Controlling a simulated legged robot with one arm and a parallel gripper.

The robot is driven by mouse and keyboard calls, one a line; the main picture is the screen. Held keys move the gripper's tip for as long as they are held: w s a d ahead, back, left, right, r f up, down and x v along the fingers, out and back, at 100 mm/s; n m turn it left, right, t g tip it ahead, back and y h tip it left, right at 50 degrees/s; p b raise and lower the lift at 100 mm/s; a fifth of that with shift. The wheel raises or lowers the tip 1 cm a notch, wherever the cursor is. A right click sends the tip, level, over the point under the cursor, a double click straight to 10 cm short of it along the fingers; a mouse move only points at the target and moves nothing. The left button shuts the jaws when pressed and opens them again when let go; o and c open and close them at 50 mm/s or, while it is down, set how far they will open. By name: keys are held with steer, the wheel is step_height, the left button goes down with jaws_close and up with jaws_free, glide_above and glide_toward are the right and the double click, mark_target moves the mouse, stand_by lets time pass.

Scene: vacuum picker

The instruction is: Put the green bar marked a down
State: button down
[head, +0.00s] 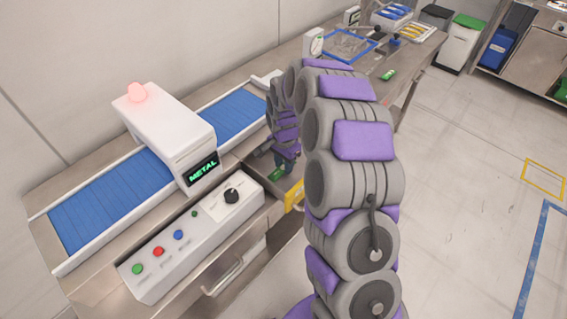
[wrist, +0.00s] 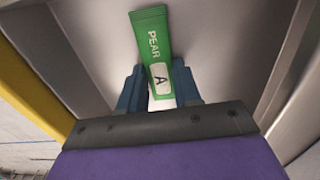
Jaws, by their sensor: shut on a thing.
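The green bar marked A (wrist: 153,32), which also reads PEAR, sits between the two dark blue fingers of my gripper (wrist: 158,82) in the wrist view. My gripper is shut on its lower end, and the far end sticks out past the fingertips. In the head view, the green bar (head: 277,174) shows small beneath my gripper (head: 286,164), at an open drawer with a yellow front (head: 294,195). I cannot tell whether the bar touches the drawer floor.
A metal detector (head: 165,130) stands over a blue conveyor (head: 90,215) at the left. A control box (head: 190,240) with buttons is in front. Another green bar (head: 389,74) lies on the bench farther back, near a blue-framed tray (head: 375,40).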

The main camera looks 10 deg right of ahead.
steer(key=c, duration=1.1)
jaws_free()
steer(key=shift+d, duration=0.2)
steer(key=shift+c, duration=0.2)
steer(key=o, duration=0.4)
steer(key=shift+d, duration=0.65)
steer(key=shift+c, duration=0.2)
steer(key=shift+a, duration=0.4)
steer(key=shift+a+r, duration=0.15)
steer(key=shift+r, duration=0.1)
step_height(320, 180, up, 11)
steer(key=p, duration=0.3)
steer(key=s+r+n, duration=0.3)
steer(key=s+r, duration=0.4)
steer(key=s, duration=0.2)
steer(key=s+d+r+n+g, duration=0.1)
steer(key=s+r+n, duration=0.2)
steer(key=s, duration=2.7)
steer(key=n, duration=0.4)
steer(key=shift+s+d+r+n+g, duration=0.15)
steer(key=shift+s+r+n+g, duration=0.05)
steer(key=shift+s+n+g, duration=0.2)
